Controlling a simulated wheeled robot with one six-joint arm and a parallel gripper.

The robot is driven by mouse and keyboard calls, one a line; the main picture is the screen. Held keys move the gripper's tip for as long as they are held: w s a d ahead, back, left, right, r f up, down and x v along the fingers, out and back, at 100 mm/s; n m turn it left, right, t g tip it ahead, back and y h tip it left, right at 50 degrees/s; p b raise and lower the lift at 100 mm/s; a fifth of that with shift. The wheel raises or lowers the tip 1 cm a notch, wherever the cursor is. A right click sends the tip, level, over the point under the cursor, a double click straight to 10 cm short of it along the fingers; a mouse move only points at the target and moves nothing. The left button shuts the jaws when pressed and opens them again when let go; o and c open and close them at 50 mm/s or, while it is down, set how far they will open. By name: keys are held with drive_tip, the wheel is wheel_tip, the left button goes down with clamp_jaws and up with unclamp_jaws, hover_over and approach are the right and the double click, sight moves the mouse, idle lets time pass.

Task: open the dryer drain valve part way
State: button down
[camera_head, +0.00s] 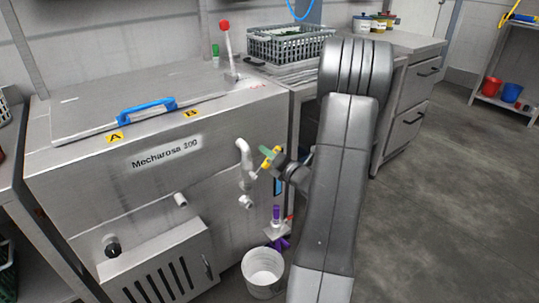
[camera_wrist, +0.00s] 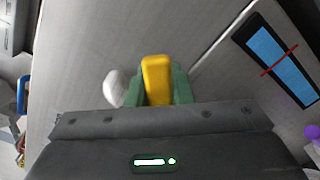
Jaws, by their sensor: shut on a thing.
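The yellow valve handle (camera_head: 266,163) sits beside a bent grey pipe (camera_head: 243,153) on the front of the steel machine marked Mecharosa (camera_head: 150,185). My gripper (camera_head: 269,156) is at the handle, its green fingers around it. In the wrist view the yellow handle (camera_wrist: 157,78) stands between the green fingers (camera_wrist: 158,88), which are shut on it. A pale rounded end of pipe (camera_wrist: 115,88) shows just left of the fingers. The valve body is mostly hidden, and I cannot tell how far the valve is turned.
A white bucket (camera_head: 263,272) stands on the floor below the pipe. A purple-handled thing (camera_head: 277,215) is close to its right. A red-knobbed lever (camera_head: 225,27) rises from the machine top. A grey crate (camera_head: 290,45) sits on the counter behind. The floor to the right is clear.

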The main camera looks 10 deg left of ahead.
drive_tip(key=c, duration=1.3)
unclamp_jaws()
drive_tip(key=shift+s, duration=0.1)
drive_tip(key=p+v, duration=0.3)
drive_tip(key=v, duration=1)
drive_tip(key=shift+s+d, duration=0.2)
drive_tip(key=shift+d, duration=0.1)
drive_tip(key=b+x, duration=0.3)
drive_tip(key=x, duration=1.1)
drive_tip(key=shift+d, duration=0.15)
